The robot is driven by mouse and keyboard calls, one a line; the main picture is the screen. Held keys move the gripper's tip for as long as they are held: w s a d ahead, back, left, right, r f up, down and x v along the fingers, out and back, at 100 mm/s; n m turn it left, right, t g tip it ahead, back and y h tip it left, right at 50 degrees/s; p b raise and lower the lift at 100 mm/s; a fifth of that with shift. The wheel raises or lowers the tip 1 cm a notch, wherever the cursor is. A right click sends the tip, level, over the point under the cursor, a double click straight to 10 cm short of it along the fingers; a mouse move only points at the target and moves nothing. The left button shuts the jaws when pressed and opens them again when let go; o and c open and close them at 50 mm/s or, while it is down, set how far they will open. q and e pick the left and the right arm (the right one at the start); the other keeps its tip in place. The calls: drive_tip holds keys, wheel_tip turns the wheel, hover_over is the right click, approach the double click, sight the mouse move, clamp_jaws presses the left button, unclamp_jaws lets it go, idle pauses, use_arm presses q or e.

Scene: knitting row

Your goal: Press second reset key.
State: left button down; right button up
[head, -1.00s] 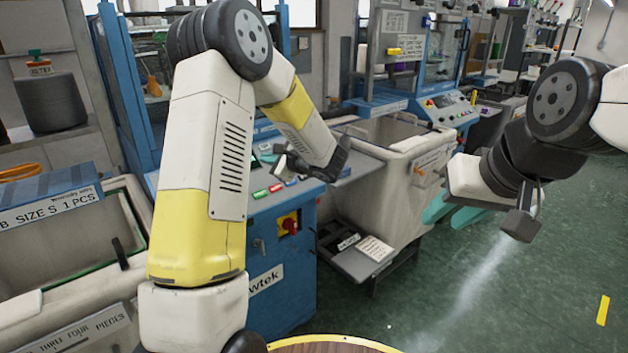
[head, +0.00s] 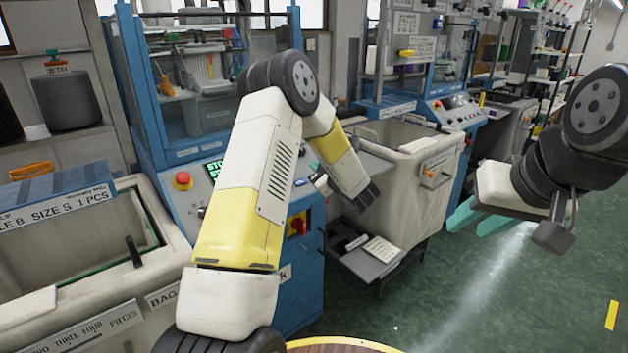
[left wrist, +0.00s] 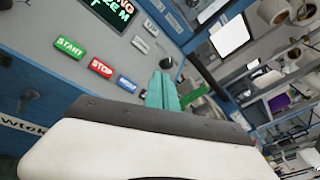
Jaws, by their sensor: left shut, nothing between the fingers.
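In the left wrist view a control panel carries a green START key (left wrist: 70,46), a red STOP key (left wrist: 101,67) and a blue key (left wrist: 128,84) whose label I cannot read. My left gripper (left wrist: 161,90) is shut and empty, its teal fingers just right of the blue key; I cannot tell whether they touch the panel. A second machine's control panel (head: 455,108) stands farther back at the right. My right gripper (head: 481,216) is open and empty over the floor, far from both panels.
A red emergency button (head: 183,180) and a red and yellow switch (head: 297,225) sit on the near machine. A pale bin (head: 425,150) stands right of my left arm, with a grey step (head: 365,262) below. Green floor is open at the lower right.

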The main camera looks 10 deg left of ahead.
use_arm(q)
drive_tip(key=w+a+f, duration=0.1)
drive_tip(key=f, duration=0.1)
drive_tip(key=w+a+f, duration=0.1)
drive_tip(key=f, duration=0.1)
drive_tip(key=w+a+f, duration=0.1)
drive_tip(key=a+f, duration=0.1)
drive_tip(key=shift+f, duration=0.15)
drive_tip(key=shift+f, duration=0.1)
idle(2.0)
drive_tip(key=shift+w+a+f, duration=0.15)
drive_tip(key=shift+w+f, duration=0.05)
drive_tip(key=shift+f, duration=0.05)
drive_tip(key=shift+w+a+f, duration=0.1)
drive_tip(key=shift+a+f, duration=0.1)
drive_tip(key=shift+f, duration=0.1)
idle(0.9)
drive_tip(key=shift+r, duration=0.15)
drive_tip(key=shift+s+d+r, duration=0.3)
drive_tip(key=shift+d+r, duration=0.05)
drive_tip(key=shift+r, duration=0.15)
drive_tip(key=shift+d+r, duration=0.1)
drive_tip(key=r, duration=0.1)
drive_tip(key=s+d+r, duration=0.2)
drive_tip(key=shift+d+r, duration=0.15)
drive_tip(key=shift+r, duration=0.2)
